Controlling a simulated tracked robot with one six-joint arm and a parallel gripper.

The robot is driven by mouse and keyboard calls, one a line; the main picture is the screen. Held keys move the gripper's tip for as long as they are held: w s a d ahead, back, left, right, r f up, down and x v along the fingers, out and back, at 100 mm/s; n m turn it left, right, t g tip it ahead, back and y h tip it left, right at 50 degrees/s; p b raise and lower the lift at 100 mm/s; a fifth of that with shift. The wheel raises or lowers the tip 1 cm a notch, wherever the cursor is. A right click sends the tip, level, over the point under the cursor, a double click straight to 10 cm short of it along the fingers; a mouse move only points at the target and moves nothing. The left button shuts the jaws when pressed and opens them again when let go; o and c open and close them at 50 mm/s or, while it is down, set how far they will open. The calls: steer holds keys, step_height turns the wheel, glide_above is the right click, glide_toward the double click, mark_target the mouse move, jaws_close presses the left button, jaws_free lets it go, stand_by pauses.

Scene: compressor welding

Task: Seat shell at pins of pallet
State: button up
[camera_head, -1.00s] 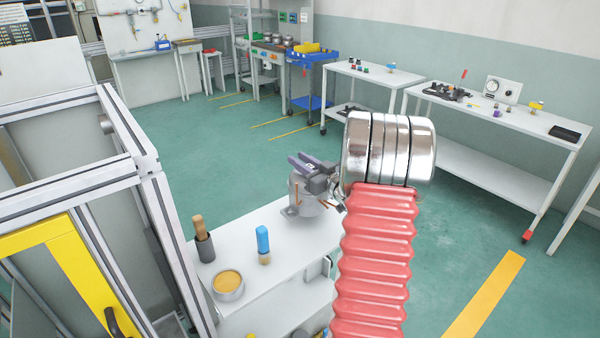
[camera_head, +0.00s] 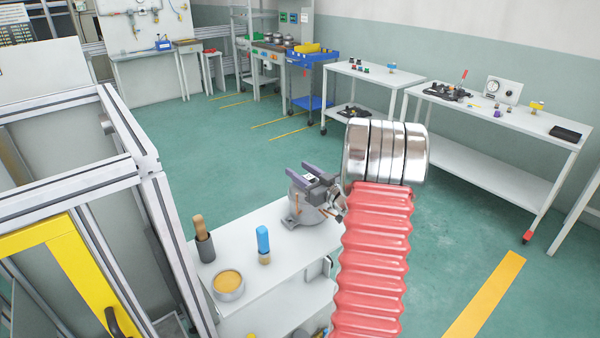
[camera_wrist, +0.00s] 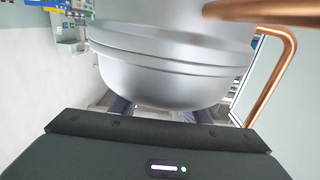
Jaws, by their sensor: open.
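The grey metal shell (camera_head: 306,208), with copper tubes, stands upright on the white bench in the head view, partly covered by my arm. It fills the upper middle of the wrist view (camera_wrist: 165,75), with a copper tube (camera_wrist: 285,60) at the right. My gripper (camera_head: 300,171), with purple fingers, is open at the top of the shell. In the wrist view the fingers pass behind the shell's rounded end. Whether they touch it I cannot tell. Pallet and pins cannot be made out; the shell's base is partly hidden.
The white bench (camera_head: 262,275) also holds a blue-handled brush (camera_head: 263,240), a dark cup with a wooden handle (camera_head: 204,243) and a round tin of yellow paste (camera_head: 229,284). A framed enclosure (camera_head: 150,165) stands close at left. Open green floor lies behind the bench.

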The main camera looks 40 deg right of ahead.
steer(key=shift+f, duration=0.1)
steer(key=shift+s, duration=0.25)
steer(key=s+a, duration=0.1)
steer(key=s, duration=1.2)
steer(key=shift+s+r, duration=0.15)
steer(key=shift+r, duration=0.05)
steer(key=shift+a, duration=0.1)
steer(key=w+a+r+g+h, duration=0.3)
steer(key=w+a+r, duration=0.25)
steer(key=w, duration=0.25)
steer(key=a+r+g+h, duration=0.1)
steer(key=a+r+g, duration=0.25)
steer(key=a, duration=0.55)
steer(key=s+a+g+y, duration=0.2)
steer(key=s+a, duration=0.4)
steer(key=a, duration=0.4)
steer(key=s+a+f+g+y, duration=0.1)
steer(key=s+a+g+y, duration=0.1)
steer(key=s+a, duration=0.5)
steer(key=s+a+f+n+g+y, duration=0.1)
steer(key=s+a+g, duration=0.1)
steer(key=s+a, duration=0.5)
steer(key=a, duration=0.6)
steer(key=shift+y, duration=0.4)
